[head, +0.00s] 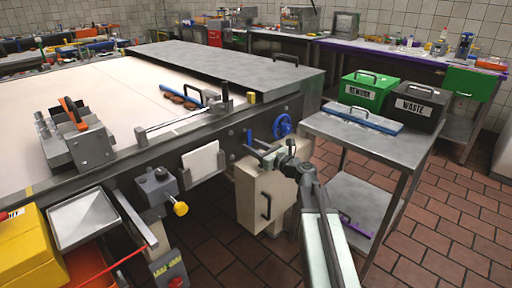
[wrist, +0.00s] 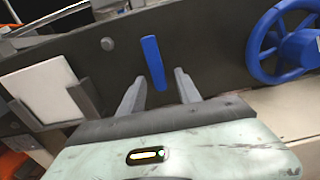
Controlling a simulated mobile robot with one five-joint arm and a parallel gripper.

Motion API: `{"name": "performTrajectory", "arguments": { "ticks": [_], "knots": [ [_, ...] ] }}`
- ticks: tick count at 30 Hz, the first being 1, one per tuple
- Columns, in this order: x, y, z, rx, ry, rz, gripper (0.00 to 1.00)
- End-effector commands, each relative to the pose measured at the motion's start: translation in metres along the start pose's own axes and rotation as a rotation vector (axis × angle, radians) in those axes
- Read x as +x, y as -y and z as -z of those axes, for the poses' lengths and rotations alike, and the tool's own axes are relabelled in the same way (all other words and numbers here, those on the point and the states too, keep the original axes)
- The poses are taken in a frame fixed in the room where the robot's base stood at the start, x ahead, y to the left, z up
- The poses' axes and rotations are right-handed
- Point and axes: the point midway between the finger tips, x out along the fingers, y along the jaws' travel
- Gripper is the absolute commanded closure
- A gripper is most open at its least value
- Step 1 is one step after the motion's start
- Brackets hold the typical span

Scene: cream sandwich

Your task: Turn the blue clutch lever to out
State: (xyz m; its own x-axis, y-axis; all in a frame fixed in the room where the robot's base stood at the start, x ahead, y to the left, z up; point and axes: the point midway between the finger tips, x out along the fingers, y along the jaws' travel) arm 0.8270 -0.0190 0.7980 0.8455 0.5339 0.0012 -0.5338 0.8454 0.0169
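The blue clutch lever (wrist: 152,60) shows in the wrist view on the dark side panel of the table. It stands nearly upright, its top leaning slightly left. My gripper (wrist: 160,77) is open, with one finger on each side of the lever's lower end in the picture; neither finger visibly touches it. I cannot tell how deep the lever sits between the fingers. In the head view the lever (head: 249,137) is a small blue strip just beyond my gripper (head: 259,153), which is at the table's side. No out marking is legible.
A blue handwheel (head: 282,126) is close on the right of the lever, also in the wrist view (wrist: 285,42). A white plate (head: 201,162) is on the left. A beige box (head: 262,196) sits below my gripper. A metal cart (head: 375,146) stands to the right.

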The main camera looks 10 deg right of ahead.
Motion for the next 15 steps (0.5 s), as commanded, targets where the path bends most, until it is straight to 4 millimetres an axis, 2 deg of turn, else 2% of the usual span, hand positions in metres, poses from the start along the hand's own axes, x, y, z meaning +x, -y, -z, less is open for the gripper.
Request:
{"name": "performTrajectory", "arguments": {
  "ticks": [5,15],
  "knots": [
    [-0.006,-0.001,0.000,-0.001,-0.001,0.000,0.60],
    [-0.067,0.000,0.000,0.000,0.000,0.002,0.60]
  ]
}}
